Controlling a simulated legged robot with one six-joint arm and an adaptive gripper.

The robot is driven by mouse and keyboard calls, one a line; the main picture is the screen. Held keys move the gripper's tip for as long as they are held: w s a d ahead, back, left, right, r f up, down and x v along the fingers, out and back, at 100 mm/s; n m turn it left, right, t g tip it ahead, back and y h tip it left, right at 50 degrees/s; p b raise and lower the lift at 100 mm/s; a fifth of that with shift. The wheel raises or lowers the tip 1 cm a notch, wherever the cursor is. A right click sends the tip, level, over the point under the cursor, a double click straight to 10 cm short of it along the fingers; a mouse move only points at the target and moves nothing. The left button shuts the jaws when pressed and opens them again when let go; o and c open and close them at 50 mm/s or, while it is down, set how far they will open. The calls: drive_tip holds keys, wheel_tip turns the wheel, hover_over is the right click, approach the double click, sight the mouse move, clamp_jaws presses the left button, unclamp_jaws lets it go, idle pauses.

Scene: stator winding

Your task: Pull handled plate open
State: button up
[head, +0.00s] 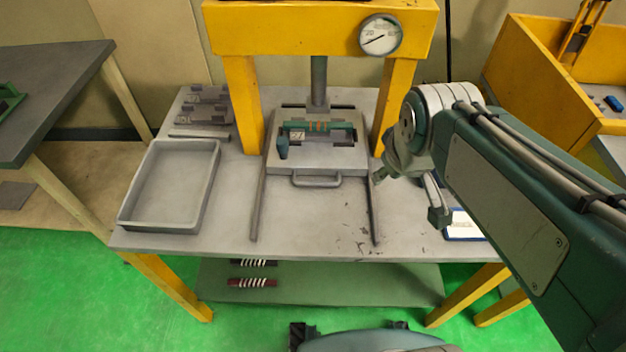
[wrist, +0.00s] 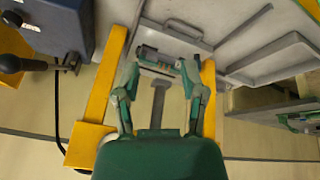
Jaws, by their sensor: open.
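The grey handled plate (head: 347,163) lies on the table between the legs of the yellow press. Its bar handle (head: 316,183) sticks out at the front edge. A green and grey part (head: 318,133) sits in the plate's recess under the press ram. The handle also shows in the wrist view (wrist: 184,28), beyond my fingertips. My gripper (head: 408,196) is open and empty, to the right of the plate and apart from the handle. In the wrist view, my gripper's two fingers (wrist: 160,78) are spread, with the press ram seen between them.
Two rails (head: 258,210) run forward on the table, either side of the handle, with clear surface between them. An empty grey tray (head: 133,212) stands at left. The yellow press frame (head: 305,30) rises above. A blue-edged item (head: 464,226) lies at right, partly behind my arm.

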drive_tip(key=w+a+f+n+g, duration=0.1)
drive_tip(key=w+a+f+n, duration=0.5)
drive_tip(key=w, duration=0.4)
drive_tip(key=n+g, duration=0.1)
drive_tip(key=n, duration=0.6)
approach(314, 183)
drive_tip(key=x, duration=0.9)
drive_tip(key=shift+w, duration=0.1)
clamp_jaws()
